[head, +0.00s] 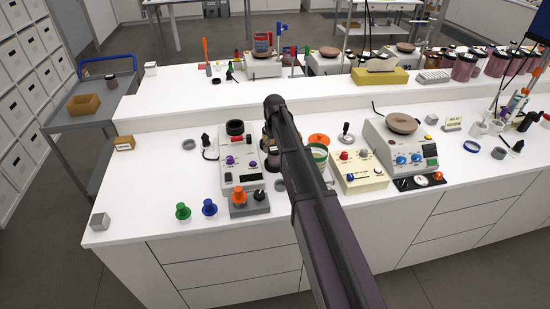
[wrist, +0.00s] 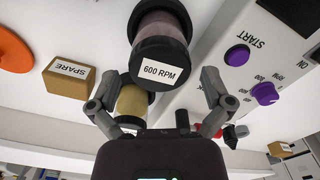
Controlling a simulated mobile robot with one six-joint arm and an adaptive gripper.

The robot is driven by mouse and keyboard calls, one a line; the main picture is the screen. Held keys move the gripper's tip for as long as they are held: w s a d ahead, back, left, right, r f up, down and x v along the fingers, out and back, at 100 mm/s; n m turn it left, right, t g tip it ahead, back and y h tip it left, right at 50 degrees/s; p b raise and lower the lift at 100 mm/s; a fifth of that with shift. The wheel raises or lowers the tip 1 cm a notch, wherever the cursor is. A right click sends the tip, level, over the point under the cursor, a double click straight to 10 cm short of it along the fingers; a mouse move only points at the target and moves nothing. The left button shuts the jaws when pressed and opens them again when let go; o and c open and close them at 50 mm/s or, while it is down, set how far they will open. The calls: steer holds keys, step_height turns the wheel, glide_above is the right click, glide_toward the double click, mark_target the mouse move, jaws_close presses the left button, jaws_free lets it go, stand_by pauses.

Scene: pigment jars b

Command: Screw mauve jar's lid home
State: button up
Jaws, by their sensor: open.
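In the wrist view a jar with mauve contents (wrist: 160,25) stands beside a white console, with a black lid (wrist: 150,52) on its end towards me. A white label on the dark lid reads "600 RPM". I cannot tell how far the lid is turned down. My gripper (wrist: 160,84) is open, its fingers spread to either side near the lid, holding nothing. A second jar with tan contents (wrist: 132,104) shows behind, near the left finger. In the head view my arm hides the gripper and most of the jars.
The console (wrist: 215,45) carries a purple START button (wrist: 237,55) and a purple knob (wrist: 265,92). A tan SPARE block (wrist: 68,78) and an orange disc (wrist: 12,50) lie left. Green (head: 183,211) and blue (head: 209,207) knobs stand at the bench front. The bench's left end has free room.

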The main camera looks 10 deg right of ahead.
steer(key=shift+n, duration=0.8)
steer(key=shift+m, duration=0.4)
